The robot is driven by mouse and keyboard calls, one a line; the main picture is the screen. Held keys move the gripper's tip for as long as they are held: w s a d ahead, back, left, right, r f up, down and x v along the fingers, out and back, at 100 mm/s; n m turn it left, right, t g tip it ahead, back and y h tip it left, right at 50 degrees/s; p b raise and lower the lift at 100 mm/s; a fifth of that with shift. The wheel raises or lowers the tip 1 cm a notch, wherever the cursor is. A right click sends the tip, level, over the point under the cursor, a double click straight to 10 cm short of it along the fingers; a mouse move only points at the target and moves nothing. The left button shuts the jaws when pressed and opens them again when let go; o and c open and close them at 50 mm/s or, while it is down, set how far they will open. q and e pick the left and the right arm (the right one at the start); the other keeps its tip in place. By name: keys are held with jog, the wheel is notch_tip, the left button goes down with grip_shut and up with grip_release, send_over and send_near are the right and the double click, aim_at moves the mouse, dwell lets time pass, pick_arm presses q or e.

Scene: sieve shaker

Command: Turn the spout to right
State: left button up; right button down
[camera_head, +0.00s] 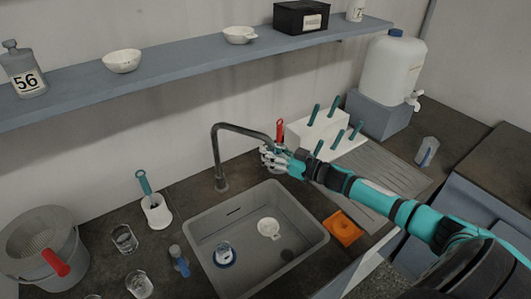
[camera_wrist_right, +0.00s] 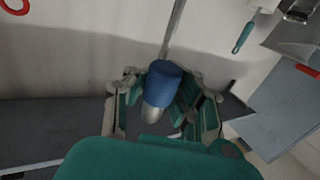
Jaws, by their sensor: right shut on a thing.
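The grey metal spout (camera_head: 240,128) rises from its base behind the sink, bends over, and reaches to the right. Its far end meets my right gripper (camera_head: 272,158), which is shut on it. In the right wrist view a blue piece with a light metal tip (camera_wrist_right: 161,88) sits between the fingers of my right gripper (camera_wrist_right: 165,105). A thin grey tube (camera_wrist_right: 176,28) runs up behind it. The spout's end is hidden by the fingers in the head view. My left gripper is not in view.
The sink (camera_head: 203,230) holds a small white dish (camera_head: 268,228) and a blue-rimmed item (camera_head: 225,254). A white rack (camera_head: 325,130) with teal handles stands right of the gripper, a red-handled item (camera_head: 279,130) behind it. An orange piece (camera_head: 343,228) lies right of the sink.

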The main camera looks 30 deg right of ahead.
jog(key=c, duration=1.7)
grip_release()
jog(key=shift+s+d+f, duration=0.1)
jog(key=shift+d+f, duration=0.2)
jog(key=shift+f, duration=0.1)
jog(key=o, duration=0.7)
jog(key=shift+s+d+r, duration=0.25)
jog(key=shift+s+d, duration=0.2)
jog(key=shift+s, duration=0.05)
jog(key=shift+c, duration=0.2)
jog(key=shift+w+a, duration=0.15)
jog(key=shift+a, duration=0.15)
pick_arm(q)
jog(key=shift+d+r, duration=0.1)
pick_arm(e)
jog(key=v, duration=1.2)
